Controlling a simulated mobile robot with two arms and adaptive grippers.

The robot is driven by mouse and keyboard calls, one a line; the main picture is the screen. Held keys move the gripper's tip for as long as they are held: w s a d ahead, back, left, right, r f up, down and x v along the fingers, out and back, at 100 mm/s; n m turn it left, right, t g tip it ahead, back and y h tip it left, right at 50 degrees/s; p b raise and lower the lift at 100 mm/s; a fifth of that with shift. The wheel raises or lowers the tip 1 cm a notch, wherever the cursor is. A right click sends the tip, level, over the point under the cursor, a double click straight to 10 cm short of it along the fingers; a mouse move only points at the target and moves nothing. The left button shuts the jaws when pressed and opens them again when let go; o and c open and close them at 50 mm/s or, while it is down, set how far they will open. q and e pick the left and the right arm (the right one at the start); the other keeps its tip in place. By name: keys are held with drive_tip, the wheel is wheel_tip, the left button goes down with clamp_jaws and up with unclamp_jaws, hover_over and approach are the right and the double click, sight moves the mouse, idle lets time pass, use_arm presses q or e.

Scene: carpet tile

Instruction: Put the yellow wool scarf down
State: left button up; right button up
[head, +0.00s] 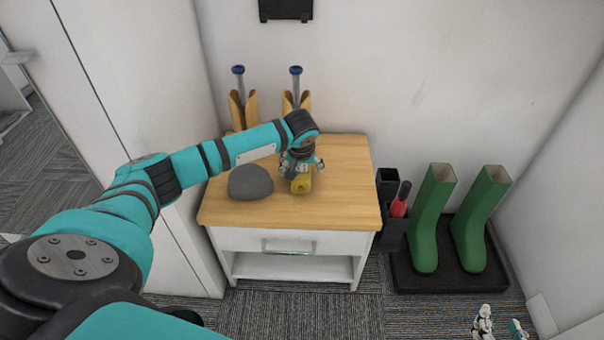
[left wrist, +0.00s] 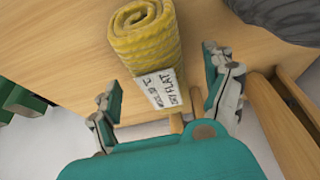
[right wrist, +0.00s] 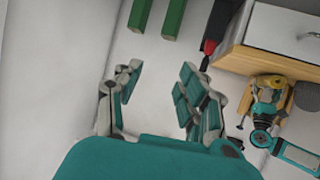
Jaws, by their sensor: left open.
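The yellow wool scarf (head: 301,186) is a roll lying on the wooden top of the small white cabinet (head: 353,180). In the left wrist view the rolled scarf (left wrist: 147,40) shows its spiral end and a white label with black print. My left gripper (head: 302,166) is over the scarf. In the left wrist view its fingers (left wrist: 162,85) are spread on either side of the label end, with gaps to the scarf. My right gripper (right wrist: 160,85) is open and empty, away from the cabinet; in the head view it shows at the bottom right (head: 500,328).
A dark grey cap-like thing (head: 250,182) sits left of the scarf. Tan holders with blue-topped rods (head: 296,95) stand at the back. Green boots (head: 432,215) stand on a black tray (head: 448,285) at right, beside a dark bin (head: 391,235). The tabletop's right part is clear.

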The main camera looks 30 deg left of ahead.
use_arm(q)
drive_tip(key=shift+x, duration=0.8)
use_arm(e)
drive_tip(key=r+t, duration=0.1)
drive_tip(key=w+r, duration=0.1)
drive_tip(key=shift+w+a+r+t, duration=0.2)
drive_tip(key=shift+a+r+t, duration=0.2)
use_arm(q)
drive_tip(key=c, duration=1.4)
drive_tip(key=shift+r, duration=0.15)
